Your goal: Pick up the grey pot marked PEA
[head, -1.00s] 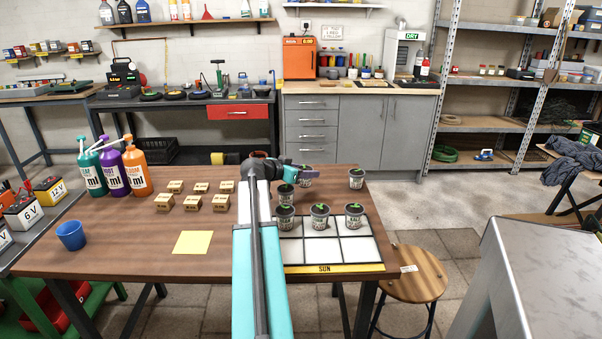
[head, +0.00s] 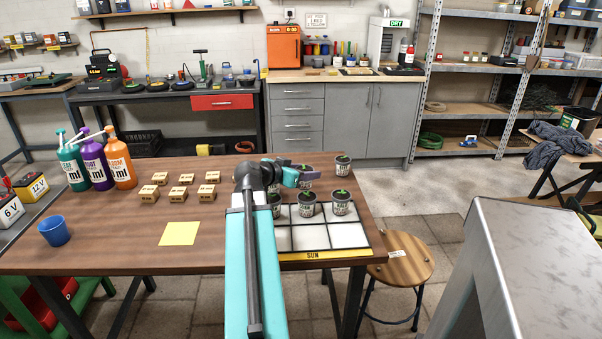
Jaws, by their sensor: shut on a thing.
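Several grey pots with dark soil and green sprouts stand at the table's right side. My gripper (head: 308,173) reaches over the back of the sun tray, shut on a grey pot (head: 305,184). The jaws hide part of this pot. Its label is too small to read, and I cannot tell whether it is clear of the table. Another pot (head: 343,165) stands to the right of the gripper. Two pots, one in the middle (head: 308,204) and one at the right (head: 340,203), stand in the tray's back row. A further pot (head: 276,206) is partly hidden by my arm.
The sun tray (head: 313,254) has bare front cells. Small wooden blocks (head: 180,193), a yellow sheet (head: 179,233), a blue cup (head: 54,231) and several bottles (head: 122,160) occupy the table's left. A stool (head: 402,268) stands at the right.

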